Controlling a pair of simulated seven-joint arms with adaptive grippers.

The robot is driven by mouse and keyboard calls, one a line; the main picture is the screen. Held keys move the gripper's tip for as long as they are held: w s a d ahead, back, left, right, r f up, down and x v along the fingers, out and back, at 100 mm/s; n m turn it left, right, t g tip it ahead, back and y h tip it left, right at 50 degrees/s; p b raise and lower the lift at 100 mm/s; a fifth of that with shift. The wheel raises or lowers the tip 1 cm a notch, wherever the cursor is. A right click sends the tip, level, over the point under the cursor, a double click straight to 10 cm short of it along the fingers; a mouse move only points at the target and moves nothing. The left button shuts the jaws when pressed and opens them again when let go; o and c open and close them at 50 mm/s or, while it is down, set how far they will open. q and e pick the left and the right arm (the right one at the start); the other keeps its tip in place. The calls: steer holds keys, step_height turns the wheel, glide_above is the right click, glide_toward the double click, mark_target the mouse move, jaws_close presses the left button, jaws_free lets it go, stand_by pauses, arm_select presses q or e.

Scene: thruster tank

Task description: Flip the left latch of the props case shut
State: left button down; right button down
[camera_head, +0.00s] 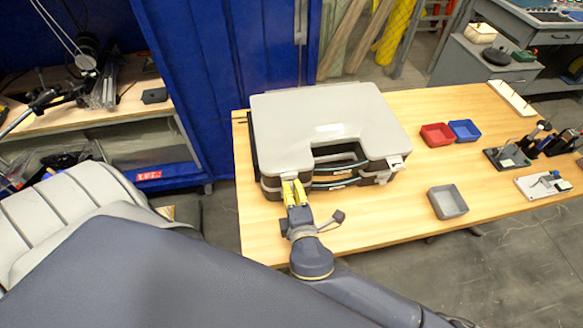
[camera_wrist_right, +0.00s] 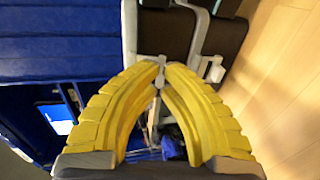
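The props case (camera_head: 240,115) is a closed light-grey case with dark sides lying on the wooden table, its handle side facing me. My right gripper (camera_head: 292,184) has yellow fingers and is at the case's front left corner. It covers the left latch area in the head view. In the right wrist view the fingertips (camera_wrist_right: 160,64) meet with nothing clearly held, close to the case's edge (camera_wrist_right: 185,45). A small pale latch piece (camera_wrist_right: 214,69) sticks out beside the tips; it seems to be the left latch. The right latch (camera_head: 384,177) shows at the front right corner. My left gripper is out of view.
Red (camera_head: 437,134) and blue (camera_head: 465,131) bins and a grey bin (camera_head: 447,202) stand right of the case. Tools and small stands (camera_head: 507,157) sit farther right. A blue curtain (camera_head: 210,70) hangs behind the left side. The table front (camera_head: 370,230) is clear.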

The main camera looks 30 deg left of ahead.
steer(key=shift+w+a+f+t+y, duration=0.15)
steer(key=shift+f+t+y, duration=0.15)
steer(key=shift+t+y, duration=0.35)
steer(key=shift+w+a+t+y, duration=0.1)
steer(key=shift+t+y, duration=0.15)
steer(key=shift+t, duration=0.1)
steer(key=c, duration=1.5)
jaws_free()
steer(key=v, duration=1.2)
steer(key=shift+w+r, duration=0.1)
steer(key=shift+w, duration=0.05)
